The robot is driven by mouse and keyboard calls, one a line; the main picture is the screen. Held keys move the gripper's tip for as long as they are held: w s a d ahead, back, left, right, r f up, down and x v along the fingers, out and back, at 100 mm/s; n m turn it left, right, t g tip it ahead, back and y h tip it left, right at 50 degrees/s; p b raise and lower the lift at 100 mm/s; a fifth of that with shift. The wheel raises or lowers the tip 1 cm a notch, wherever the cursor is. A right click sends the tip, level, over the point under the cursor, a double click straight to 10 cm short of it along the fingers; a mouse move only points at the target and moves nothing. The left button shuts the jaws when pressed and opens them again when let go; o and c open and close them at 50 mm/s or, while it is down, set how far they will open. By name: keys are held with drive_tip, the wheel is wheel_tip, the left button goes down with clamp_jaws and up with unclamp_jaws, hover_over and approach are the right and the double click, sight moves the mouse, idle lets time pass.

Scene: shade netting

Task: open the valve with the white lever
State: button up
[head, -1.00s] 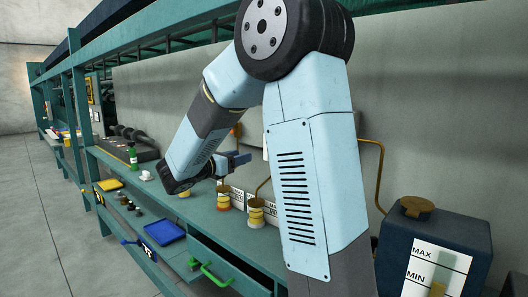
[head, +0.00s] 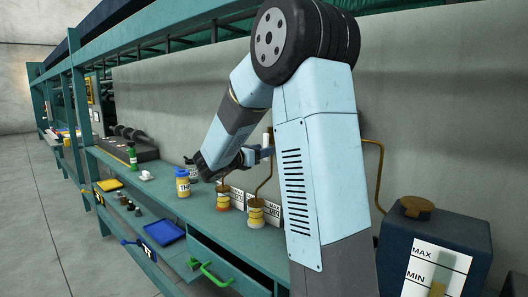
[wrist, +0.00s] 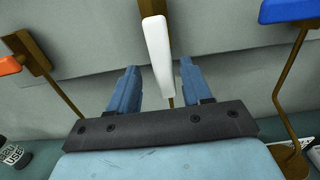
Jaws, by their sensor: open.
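The white lever (wrist: 158,55) hangs from a brown valve fitting on the wall and shows large in the wrist view. It stands ahead of my gripper (wrist: 160,82), lined up with the gap between the two blue fingers. The fingers are open, and I see no clear contact; the depth between them and the lever is hard to judge. In the head view, my gripper (head: 262,154) is by the wall, with the white lever (head: 266,139) just above it. The arm hides much of the valve there.
An orange lever (wrist: 10,65) is to the left and a blue lever (wrist: 290,11) to the right, each by thin brown pipes. A dark tank (head: 435,238) is at the right.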

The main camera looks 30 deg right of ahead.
drive_tip(key=shift+c, duration=0.2)
clamp_jaws()
drive_tip(key=shift+r, duration=0.1)
drive_tip(key=shift+a, duration=0.1)
